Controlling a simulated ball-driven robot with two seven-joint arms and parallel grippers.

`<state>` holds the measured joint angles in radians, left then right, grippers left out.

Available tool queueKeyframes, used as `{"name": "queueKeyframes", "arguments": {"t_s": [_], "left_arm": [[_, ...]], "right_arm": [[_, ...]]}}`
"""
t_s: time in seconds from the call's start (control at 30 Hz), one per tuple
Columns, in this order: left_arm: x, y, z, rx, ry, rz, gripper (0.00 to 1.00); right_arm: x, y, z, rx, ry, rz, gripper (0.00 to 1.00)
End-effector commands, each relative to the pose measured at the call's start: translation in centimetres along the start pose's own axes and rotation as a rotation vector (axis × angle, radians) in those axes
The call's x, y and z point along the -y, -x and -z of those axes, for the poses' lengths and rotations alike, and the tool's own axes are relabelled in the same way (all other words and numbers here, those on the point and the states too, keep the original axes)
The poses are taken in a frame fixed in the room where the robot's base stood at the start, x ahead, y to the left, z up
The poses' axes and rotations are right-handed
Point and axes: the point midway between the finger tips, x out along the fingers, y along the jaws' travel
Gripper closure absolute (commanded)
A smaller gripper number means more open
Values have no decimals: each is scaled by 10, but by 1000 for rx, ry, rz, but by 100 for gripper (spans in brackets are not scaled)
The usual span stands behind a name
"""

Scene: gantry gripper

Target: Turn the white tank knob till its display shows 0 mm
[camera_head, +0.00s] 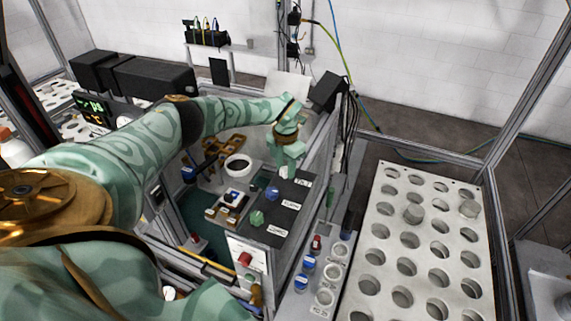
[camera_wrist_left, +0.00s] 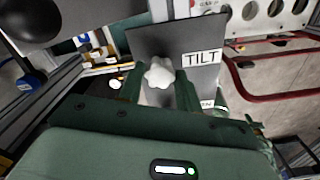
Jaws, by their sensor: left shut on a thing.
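The white knob (camera_wrist_left: 159,73) is on a dark panel (camera_wrist_left: 190,45), beside a label reading TILT (camera_wrist_left: 202,57). My left gripper (camera_wrist_left: 158,88) has its green fingers on either side of the knob and is shut on it. In the head view, my left gripper (camera_head: 285,169) is at the far end of the dark panel and hides most of the knob. A dark display (camera_head: 94,111) with green digits stands at the left; I cannot read its value surely. My right gripper is in neither view.
A blue knob (camera_head: 272,193) and a green knob (camera_head: 257,218) sit nearer on the panel. A red knob (camera_head: 245,259) is below. A rack (camera_head: 325,271) with blue-capped vials and a large perforated tray (camera_head: 420,240) stand right. Frame posts surround the cell.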

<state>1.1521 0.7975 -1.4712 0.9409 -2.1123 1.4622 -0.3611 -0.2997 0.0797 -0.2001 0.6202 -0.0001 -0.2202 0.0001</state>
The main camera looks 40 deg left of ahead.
Motion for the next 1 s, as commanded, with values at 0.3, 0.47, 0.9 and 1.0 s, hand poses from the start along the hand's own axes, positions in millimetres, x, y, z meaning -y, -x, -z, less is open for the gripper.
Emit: {"name": "queueKeyframes", "arguments": {"t_s": [0.3,0.47,0.9,1.0], "left_arm": [[0,0,0,1,-23,0,88],[0,0,0,1,-22,-1,88],[0,1,0,1,-21,0,44],[-1,9,-1,3,-21,-1,44]], "right_arm": [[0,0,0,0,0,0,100],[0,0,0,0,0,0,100],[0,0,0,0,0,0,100],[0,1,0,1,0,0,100]]}}
